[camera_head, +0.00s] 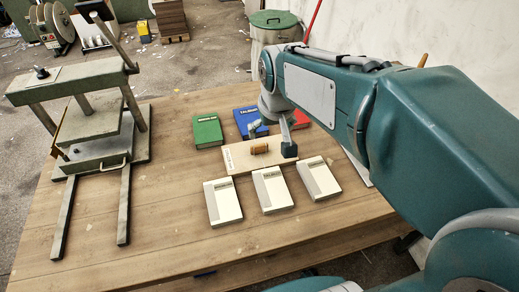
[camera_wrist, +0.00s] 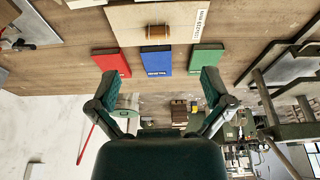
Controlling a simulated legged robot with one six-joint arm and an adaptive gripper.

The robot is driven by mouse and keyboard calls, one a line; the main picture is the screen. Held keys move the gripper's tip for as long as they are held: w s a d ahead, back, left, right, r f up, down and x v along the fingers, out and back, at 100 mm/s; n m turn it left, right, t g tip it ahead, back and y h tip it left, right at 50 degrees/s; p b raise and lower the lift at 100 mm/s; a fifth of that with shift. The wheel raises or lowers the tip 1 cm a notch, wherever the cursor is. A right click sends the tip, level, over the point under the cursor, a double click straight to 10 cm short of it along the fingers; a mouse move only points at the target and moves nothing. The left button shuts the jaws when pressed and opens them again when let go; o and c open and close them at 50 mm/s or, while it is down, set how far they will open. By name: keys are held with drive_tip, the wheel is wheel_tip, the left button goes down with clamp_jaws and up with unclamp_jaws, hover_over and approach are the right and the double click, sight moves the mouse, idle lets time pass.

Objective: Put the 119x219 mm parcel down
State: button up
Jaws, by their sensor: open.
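My gripper (camera_head: 272,140) is open over the middle of the wooden table. Its spread fingers also show in the wrist view (camera_wrist: 158,84), with nothing between them. Green (camera_head: 207,131), blue (camera_head: 249,122) and red (camera_head: 300,121) flat book-like parcels lie in a row at the back. The same green (camera_wrist: 206,58), blue (camera_wrist: 157,60) and red (camera_wrist: 112,62) parcels show beyond the fingers in the wrist view. Three pale parcels lie in front, left (camera_head: 222,202), middle (camera_head: 272,189) and right (camera_head: 318,178).
A pale labelled board (camera_head: 240,165) with a brown wooden roller or handle (camera_head: 259,147) lies between the rows. A metal press (camera_head: 100,140) stands at the left, its rails reaching forward. A green-lidded bin (camera_head: 273,22) stands behind. Bare table (camera_head: 150,225) is free at front left.

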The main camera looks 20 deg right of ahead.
drive_tip(key=g, duration=0.2)
approach(259, 145)
drive_tip(key=f, duration=0.3)
drive_tip(key=w+f, duration=0.1)
drive_tip(key=f, duration=0.2)
drive_tip(key=shift+w+a+f, duration=0.1)
drive_tip(key=shift+a+f, duration=0.05)
drive_tip(key=shift+f, duration=0.05)
drive_tip(key=f, duration=0.5)
drive_tip(key=shift+w+d, duration=0.15)
drive_tip(key=shift+d, duration=0.05)
drive_tip(key=c, duration=1.1)
